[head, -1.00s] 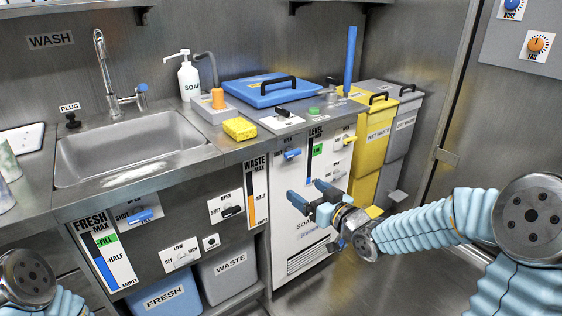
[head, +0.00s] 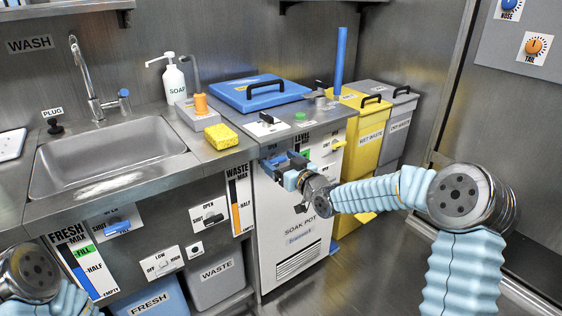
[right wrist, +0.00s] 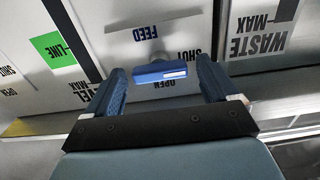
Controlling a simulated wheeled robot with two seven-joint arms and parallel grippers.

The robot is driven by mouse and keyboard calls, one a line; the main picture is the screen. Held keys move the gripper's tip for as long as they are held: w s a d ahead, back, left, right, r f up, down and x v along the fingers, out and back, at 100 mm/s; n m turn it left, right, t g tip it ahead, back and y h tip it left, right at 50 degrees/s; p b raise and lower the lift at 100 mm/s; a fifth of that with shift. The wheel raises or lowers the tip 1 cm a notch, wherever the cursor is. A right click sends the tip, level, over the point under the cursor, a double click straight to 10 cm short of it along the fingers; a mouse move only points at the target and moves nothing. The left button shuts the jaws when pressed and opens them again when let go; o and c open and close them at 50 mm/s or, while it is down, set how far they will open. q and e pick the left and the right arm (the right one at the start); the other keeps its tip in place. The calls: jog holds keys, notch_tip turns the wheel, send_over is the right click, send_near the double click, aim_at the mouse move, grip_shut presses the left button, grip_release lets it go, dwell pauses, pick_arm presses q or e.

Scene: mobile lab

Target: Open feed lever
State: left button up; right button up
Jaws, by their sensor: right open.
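The feed lever (right wrist: 160,72) is a short blue handle on a round pivot, on the white front panel of the soak pot unit (head: 300,235). In the right wrist view it lies about crosswise, beside upside-down FEED, SHUT and OPEN print. My right gripper (head: 284,163) is open in front of this panel, and in the head view it largely hides the lever. In the right wrist view the lever sits between the two blue fingertips, with a gap on each side. My left gripper is out of view; only part of that arm shows at the lower left.
A level gauge (right wrist: 60,50) and a waste gauge (head: 240,200) flank the feed panel. Another blue lever (head: 118,226) and a black one (head: 212,217) are on the sink front. Yellow (head: 365,145) and grey bins stand to the right. The floor in front is clear.

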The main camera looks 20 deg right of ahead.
jog(key=c, duration=1.1)
jog(key=shift+o, duration=0.2)
jog(key=shift+f+m+b, duration=0.35)
jog(key=shift+m+b, duration=0.35)
jog(key=shift+b, duration=0.25)
jog(key=shift+m+b, duration=0.4)
jog(key=shift+m, duration=0.2)
jog(key=shift+d+r+m, duration=0.1)
jog(key=shift+r+m, duration=0.15)
jog(key=shift+m, duration=0.45)
jog(key=o, duration=1.1)
jog(key=shift+c, duration=0.2)
